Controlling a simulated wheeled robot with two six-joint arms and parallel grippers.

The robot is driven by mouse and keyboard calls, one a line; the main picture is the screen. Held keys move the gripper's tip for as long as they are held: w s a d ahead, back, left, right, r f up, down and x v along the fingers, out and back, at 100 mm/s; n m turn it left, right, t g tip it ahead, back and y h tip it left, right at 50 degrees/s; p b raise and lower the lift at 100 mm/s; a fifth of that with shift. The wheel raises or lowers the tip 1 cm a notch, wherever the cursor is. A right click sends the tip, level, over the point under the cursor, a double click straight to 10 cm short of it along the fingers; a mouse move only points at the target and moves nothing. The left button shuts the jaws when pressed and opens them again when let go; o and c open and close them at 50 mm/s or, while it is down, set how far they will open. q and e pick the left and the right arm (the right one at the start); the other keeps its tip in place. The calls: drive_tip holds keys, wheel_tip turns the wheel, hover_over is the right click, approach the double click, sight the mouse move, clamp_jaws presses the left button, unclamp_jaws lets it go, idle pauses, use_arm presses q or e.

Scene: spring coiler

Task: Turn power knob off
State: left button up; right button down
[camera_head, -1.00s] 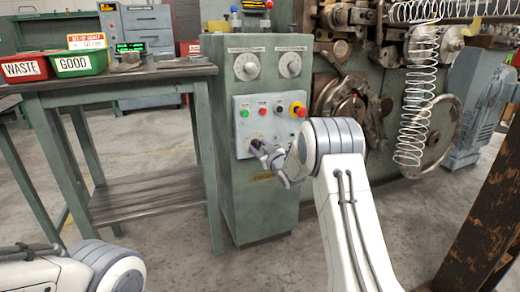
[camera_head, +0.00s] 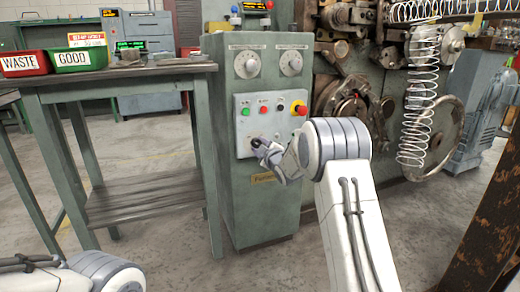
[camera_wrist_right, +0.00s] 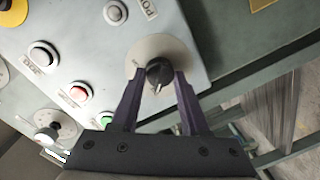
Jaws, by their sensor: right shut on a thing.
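The power knob (camera_wrist_right: 158,73) is a black knob on a round pale plate (camera_wrist_right: 172,47) on the control panel, shown in the right wrist view. Its pale pointer mark faces the gripper's palm side in that view. My right gripper (camera_wrist_right: 159,77) has its two purple fingers shut on the knob, one on each side. In the head view, my right gripper (camera_head: 259,146) reaches the lower left of the panel (camera_head: 284,136) and hides most of the knob. My left arm shows at the lower left of the head view, but its gripper is out of view.
Above the knob are a green button (camera_head: 245,111), a red button (camera_head: 264,109) and a red emergency stop (camera_head: 299,108). Two dials (camera_head: 247,64) sit higher on the cabinet. A workbench (camera_head: 120,75) with waste (camera_head: 24,64) and good (camera_head: 80,59) bins stands left.

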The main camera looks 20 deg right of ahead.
idle(0.5)
drive_tip(key=shift+c, duration=2)
unclamp_jaws()
drive_tip(key=shift+s+r, duration=0.15)
drive_tip(key=shift+s, duration=0.35)
drive_tip(key=s+p, duration=0.3)
drive_tip(key=s, duration=0.6)
drive_tip(key=shift+s+d+r, duration=0.15)
drive_tip(key=shift+s+r, duration=0.1)
